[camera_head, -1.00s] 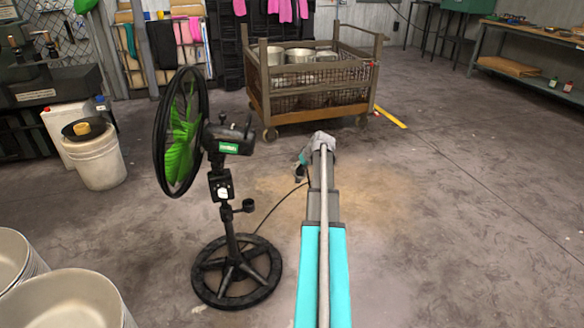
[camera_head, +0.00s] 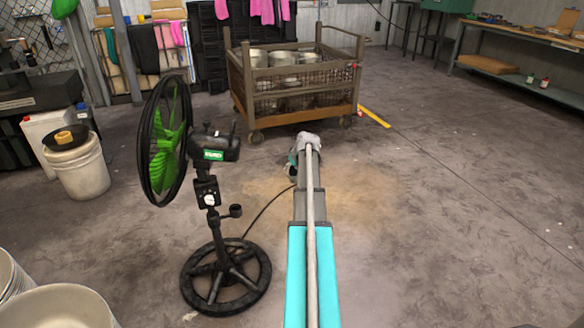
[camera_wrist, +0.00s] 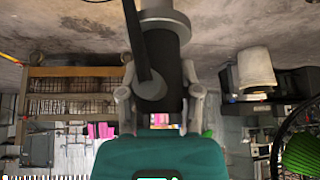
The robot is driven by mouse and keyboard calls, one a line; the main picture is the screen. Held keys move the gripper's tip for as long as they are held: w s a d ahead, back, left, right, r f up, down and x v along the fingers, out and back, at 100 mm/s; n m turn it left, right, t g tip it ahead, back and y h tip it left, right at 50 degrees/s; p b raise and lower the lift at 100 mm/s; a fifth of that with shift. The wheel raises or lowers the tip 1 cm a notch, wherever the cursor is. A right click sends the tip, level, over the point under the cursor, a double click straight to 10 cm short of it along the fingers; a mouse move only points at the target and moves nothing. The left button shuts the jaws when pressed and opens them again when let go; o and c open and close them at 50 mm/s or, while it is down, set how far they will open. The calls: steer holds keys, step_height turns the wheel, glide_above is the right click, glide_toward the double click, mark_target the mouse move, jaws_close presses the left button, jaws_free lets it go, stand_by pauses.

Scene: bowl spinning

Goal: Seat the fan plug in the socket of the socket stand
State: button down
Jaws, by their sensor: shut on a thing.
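The fan (camera_head: 165,140) stands upright on a round black base (camera_head: 263,283), left of my arm in the head view. Its cable (camera_head: 267,207) runs from the base toward my gripper (camera_head: 293,165), which is far out in front and small in this view. In the wrist view my gripper (camera_wrist: 160,98) is shut on the dark cylindrical fan plug (camera_wrist: 168,62), with the cable (camera_wrist: 135,40) coming off it. The plug's end shows a light grey disc at the top. I cannot make out the socket stand in either view.
A wire-sided wheeled cart (camera_head: 295,85) with metal pots stands beyond my gripper. A white bucket (camera_head: 80,175) is at the left and pale pots (camera_head: 60,308) are at the lower left. A workbench (camera_head: 520,60) is at the far right. The floor right of my arm is clear.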

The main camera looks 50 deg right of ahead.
steer(key=shift+r, duration=0.15)
steer(key=shift+r+p, duration=2.1)
steer(key=shift+p, duration=0.15)
steer(key=shift+r, duration=0.1)
step_height(320, 180, up, 52)
steer(key=p, duration=5.2)
